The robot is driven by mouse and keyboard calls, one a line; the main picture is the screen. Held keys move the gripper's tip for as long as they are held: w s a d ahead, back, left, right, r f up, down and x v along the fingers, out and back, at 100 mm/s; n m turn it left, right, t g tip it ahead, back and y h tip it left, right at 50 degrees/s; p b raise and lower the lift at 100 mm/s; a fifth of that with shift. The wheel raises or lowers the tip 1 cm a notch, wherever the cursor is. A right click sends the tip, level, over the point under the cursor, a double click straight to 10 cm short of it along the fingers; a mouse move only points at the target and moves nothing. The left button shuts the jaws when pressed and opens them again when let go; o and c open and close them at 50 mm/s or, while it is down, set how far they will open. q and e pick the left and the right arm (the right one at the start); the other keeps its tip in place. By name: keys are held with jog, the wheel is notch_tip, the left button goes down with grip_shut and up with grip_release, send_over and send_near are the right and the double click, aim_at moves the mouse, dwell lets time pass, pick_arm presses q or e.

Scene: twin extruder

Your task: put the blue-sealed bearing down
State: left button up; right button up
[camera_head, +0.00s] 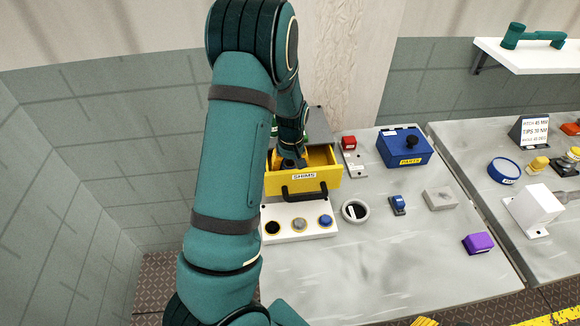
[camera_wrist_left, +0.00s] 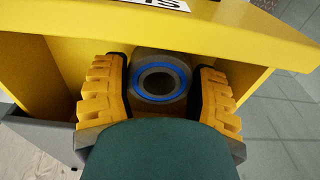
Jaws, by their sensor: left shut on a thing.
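The blue-sealed bearing (camera_wrist_left: 160,82) shows in the left wrist view as a grey ring with a blue inner band and an open bore. My left gripper (camera_wrist_left: 160,95) is shut on it, with one ribbed yellow finger on each side. In the head view my left gripper (camera_head: 292,163) reaches down into the open yellow drawer (camera_head: 325,178) labelled SHIMS. The bearing cannot be made out there. Whether it touches the drawer floor is unclear. A ribbed yellow bit at the bottom edge may be my right gripper (camera_head: 425,321); its jaws cannot be judged.
A white plate (camera_head: 285,233) with three round places stands before the drawer. A grey ring (camera_head: 355,211), small blue part (camera_head: 398,205), grey block (camera_head: 440,199), blue box (camera_head: 405,147) and purple block (camera_head: 478,243) share the bench. The bench front is clear.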

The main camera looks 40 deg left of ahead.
aim_at(291, 166)
pick_arm(q)
jog(key=shift+f, duration=0.55)
jog(key=shift+f, duration=0.1)
jog(key=o, duration=1)
jog(key=shift+r, duration=0.3)
jog(key=r, duration=0.4)
jog(key=r+p, duration=0.1)
jog(key=r, duration=0.6)
jog(key=shift+s+d+r+p, duration=0.25)
jog(key=shift+d+r+p, duration=0.05)
jog(key=shift+d+r, duration=0.1)
